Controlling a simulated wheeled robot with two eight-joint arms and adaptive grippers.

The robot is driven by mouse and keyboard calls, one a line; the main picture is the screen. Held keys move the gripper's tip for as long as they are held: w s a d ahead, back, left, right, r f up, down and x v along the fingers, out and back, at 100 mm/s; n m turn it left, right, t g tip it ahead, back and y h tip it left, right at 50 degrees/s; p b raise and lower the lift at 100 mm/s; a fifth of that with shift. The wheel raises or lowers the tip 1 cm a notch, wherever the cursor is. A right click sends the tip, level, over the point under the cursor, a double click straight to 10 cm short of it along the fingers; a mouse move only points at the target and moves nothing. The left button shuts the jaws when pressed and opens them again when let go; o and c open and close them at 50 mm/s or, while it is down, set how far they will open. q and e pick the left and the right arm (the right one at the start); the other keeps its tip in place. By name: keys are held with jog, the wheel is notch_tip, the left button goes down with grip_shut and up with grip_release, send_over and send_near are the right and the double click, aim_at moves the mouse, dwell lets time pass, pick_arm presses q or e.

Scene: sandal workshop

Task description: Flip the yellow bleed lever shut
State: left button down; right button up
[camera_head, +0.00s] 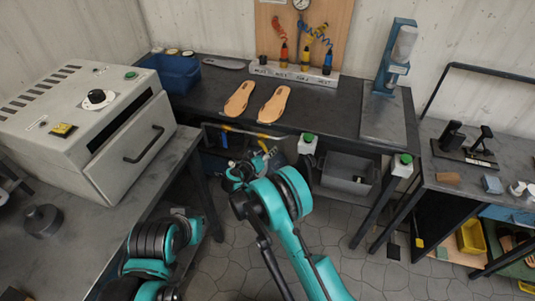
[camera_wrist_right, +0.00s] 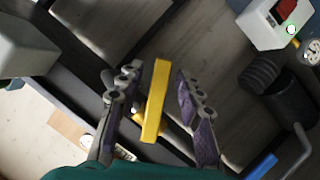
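The yellow bleed lever (camera_wrist_right: 156,100) is a flat yellow bar in the right wrist view. It stands between the two fingers of my right gripper (camera_wrist_right: 154,105), which are apart on either side of it. A gap shows on both sides, wider on the right, so the fingers do not appear to close on it. In the head view, my right gripper (camera_head: 258,162) is low at the front of the back bench, by the yellow lever (camera_head: 263,146) under its edge.
A blue handle (camera_wrist_right: 263,166) on a grey pipe is near the right finger. A white box with a red switch (camera_wrist_right: 282,12) and a gauge (camera_wrist_right: 311,52) are beyond. The bench (camera_head: 330,110) overhangs the pipes. A grey bin (camera_head: 345,180) sits below, to the right.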

jog(key=shift+c, duration=0.3)
grip_shut()
jog(key=shift+w+a+f+m+y, duration=0.15)
jog(key=shift+a+m+y, duration=0.15)
jog(key=shift+m, duration=0.2)
jog(key=shift+w+a+f+m+y, duration=0.1)
jog(key=shift+a+m+y, duration=0.2)
jog(key=shift+m, duration=0.2)
jog(key=shift+w+a+f+m+t+y, duration=0.15)
jog(key=shift+a+m+t+y, duration=0.15)
jog(key=shift+a+m+y, duration=0.65)
jog(key=shift+d+m, duration=0.2)
jog(key=shift+m, duration=0.05)
jog(key=shift+o, duration=0.3)
grip_release()
